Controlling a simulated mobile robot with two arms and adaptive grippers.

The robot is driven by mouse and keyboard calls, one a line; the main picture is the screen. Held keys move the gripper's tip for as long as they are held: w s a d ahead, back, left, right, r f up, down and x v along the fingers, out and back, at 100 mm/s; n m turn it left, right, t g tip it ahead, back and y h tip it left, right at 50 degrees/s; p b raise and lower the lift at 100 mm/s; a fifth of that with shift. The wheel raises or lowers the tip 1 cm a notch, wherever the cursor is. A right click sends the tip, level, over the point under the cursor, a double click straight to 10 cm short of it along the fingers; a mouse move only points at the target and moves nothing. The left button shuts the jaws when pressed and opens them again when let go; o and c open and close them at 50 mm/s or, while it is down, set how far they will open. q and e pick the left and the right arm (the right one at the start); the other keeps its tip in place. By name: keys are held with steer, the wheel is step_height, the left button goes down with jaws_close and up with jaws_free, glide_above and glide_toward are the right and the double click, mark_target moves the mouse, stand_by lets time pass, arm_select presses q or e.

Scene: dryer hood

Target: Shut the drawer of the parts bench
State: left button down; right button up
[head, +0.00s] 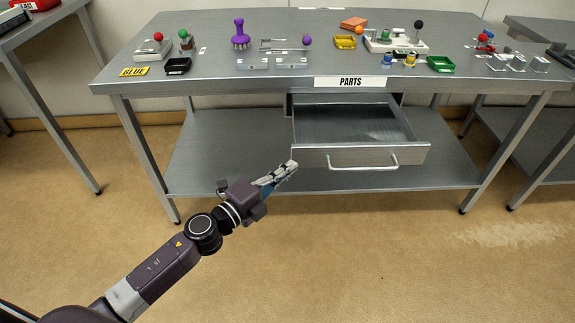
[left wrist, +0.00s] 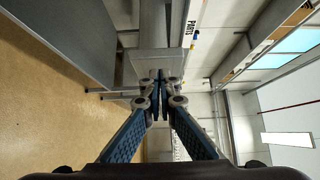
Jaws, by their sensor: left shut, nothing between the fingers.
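The parts bench (head: 450,92) is a grey metal table with a "PARTS" label on its front edge. Its drawer (head: 362,157) is pulled out under the top, empty inside as far as I can see, with a pale bar handle (head: 363,163) on its front. My left gripper (head: 292,166) is shut and empty, at the left end of the drawer front, left of the handle. Whether it touches the drawer I cannot tell. In the left wrist view the closed fingertips (left wrist: 159,76) point at a grey panel (left wrist: 160,62), apparently the drawer. My right gripper is not in view.
The bench top holds small parts: a purple knob piece (head: 240,36), a black tray (head: 177,66), a green tray (head: 440,64) and several others. A lower shelf (head: 230,150) spans the legs. Other tables stand left and right. The floor in front is clear.

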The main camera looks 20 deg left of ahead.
arm_select(q)
steer(key=shift+w+a, duration=0.2)
steer(key=shift+w, duration=0.4)
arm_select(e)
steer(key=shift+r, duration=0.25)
arm_select(q)
steer(key=shift+w, duration=0.1)
